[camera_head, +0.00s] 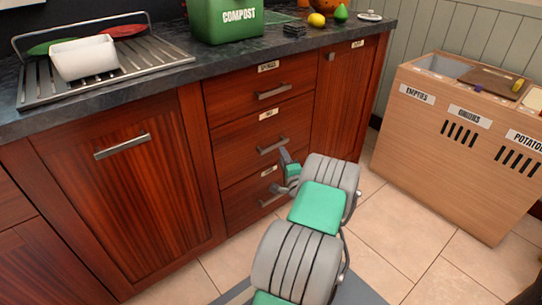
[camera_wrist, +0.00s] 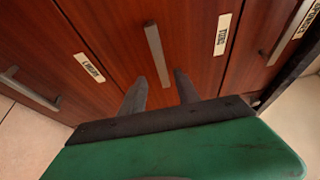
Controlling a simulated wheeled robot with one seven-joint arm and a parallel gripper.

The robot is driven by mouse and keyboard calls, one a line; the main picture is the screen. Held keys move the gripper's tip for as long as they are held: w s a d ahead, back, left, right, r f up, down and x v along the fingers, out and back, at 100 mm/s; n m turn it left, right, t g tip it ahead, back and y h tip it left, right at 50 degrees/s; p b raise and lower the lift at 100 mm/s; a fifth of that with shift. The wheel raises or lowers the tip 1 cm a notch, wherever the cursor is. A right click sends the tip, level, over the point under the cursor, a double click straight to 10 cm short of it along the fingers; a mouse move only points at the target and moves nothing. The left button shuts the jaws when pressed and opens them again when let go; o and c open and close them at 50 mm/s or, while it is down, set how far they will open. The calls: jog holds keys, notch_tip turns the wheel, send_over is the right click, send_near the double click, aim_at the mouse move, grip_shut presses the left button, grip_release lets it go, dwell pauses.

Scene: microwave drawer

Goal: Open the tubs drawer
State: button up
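The tubs drawer (camera_wrist: 190,62) is the middle of three stacked reddish wood drawers, and its label (camera_wrist: 222,35) reads TUBS in the wrist view. In the head view the same drawer front (camera_head: 240,140) is shut. Its grey bar handle (camera_wrist: 158,55) also shows in the head view (camera_head: 272,146). My gripper (camera_wrist: 160,76) is open and empty. One end of the handle appears between its two dark fingertips, with no visible contact. In the head view my gripper (camera_head: 286,158) is close in front of the drawer stack, partly hidden by my arm.
The top drawer handle (camera_head: 274,91) and bottom drawer handle (camera_head: 272,200) are nearby. A cabinet door (camera_head: 130,190) is left, another (camera_head: 340,100) right. A wooden bin unit (camera_head: 450,150) stands at right. Tiled floor (camera_head: 400,235) is clear between. A green compost bin (camera_head: 228,20) stands on the counter.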

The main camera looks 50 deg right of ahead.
aim_at(275, 147)
jog(key=x, duration=0.5)
jog(key=a+b+x, duration=0.1)
jog(key=x, duration=0.1)
jog(key=shift+w+d+r, duration=0.1)
jog(key=shift+w+r, duration=0.05)
jog(key=shift+w, duration=0.3)
grip_shut()
dwell(0.8)
